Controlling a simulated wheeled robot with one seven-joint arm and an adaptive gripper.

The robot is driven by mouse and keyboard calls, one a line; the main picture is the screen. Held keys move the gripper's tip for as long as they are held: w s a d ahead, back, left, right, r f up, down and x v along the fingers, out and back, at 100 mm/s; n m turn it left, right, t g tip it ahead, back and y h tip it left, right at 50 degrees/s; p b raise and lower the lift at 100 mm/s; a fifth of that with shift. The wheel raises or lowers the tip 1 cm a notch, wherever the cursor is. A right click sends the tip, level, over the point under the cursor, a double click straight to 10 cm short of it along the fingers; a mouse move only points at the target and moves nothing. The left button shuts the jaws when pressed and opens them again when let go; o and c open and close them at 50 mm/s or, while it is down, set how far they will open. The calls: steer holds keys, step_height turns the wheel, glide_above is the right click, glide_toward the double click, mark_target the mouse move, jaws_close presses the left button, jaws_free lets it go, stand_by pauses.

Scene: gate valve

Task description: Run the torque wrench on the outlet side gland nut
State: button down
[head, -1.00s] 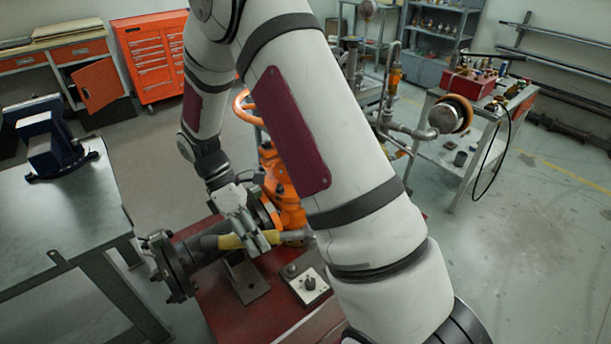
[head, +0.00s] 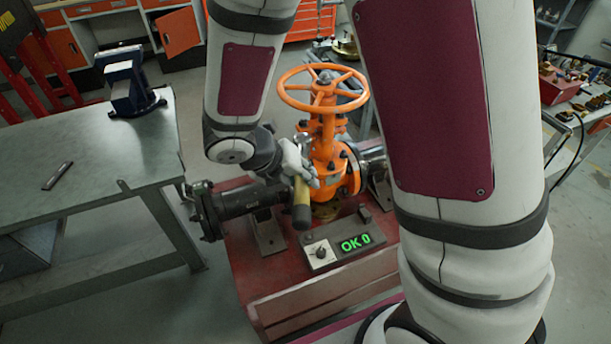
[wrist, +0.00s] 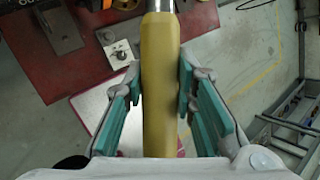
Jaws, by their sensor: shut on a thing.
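The torque wrench (head: 301,203) shows a yellow handle with a dark end, pointing down toward the camera in the head view. In the wrist view the handle (wrist: 160,85) runs upright through the middle. My gripper (wrist: 158,98) is shut on it, with green pads on both sides. In the head view my gripper (head: 297,165) is in front of the orange gate valve (head: 327,150), left of its body. The wrench's far end is hidden or out of frame. I cannot make out the outlet side gland nut.
An orange handwheel (head: 322,85) tops the valve. A box with a knob and green display (head: 355,243) reading "OK 0" sits on the red stand (head: 265,285) below the wrench. A dark flanged pipe (head: 235,203) extends left. A metal bench (head: 95,200) stands left.

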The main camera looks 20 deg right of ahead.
mark_target(302, 135)
stand_by(0.3)
steer(key=shift+w+d+b, duration=0.5)
steer(key=shift+w+d, duration=0.4)
steer(key=shift+w, duration=1.25)
steer(key=shift+w+d+b, duration=0.55)
steer(key=shift+w+d, duration=0.3)
steer(key=shift+w, duration=1.35)
steer(key=shift+w+d+b, duration=0.5)
steer(key=shift+w+d, duration=0.4)
steer(key=shift+w, duration=1.25)
steer(key=shift+w+d, duration=0.2)
steer(key=shift+w, duration=0.2)
steer(key=shift+f, duration=0.2)
steer(key=shift+f+b, duration=0.4)
steer(key=shift+f, duration=0.45)
steer(key=shift+s+f, duration=0.1)
steer(key=shift+f, duration=0.35)
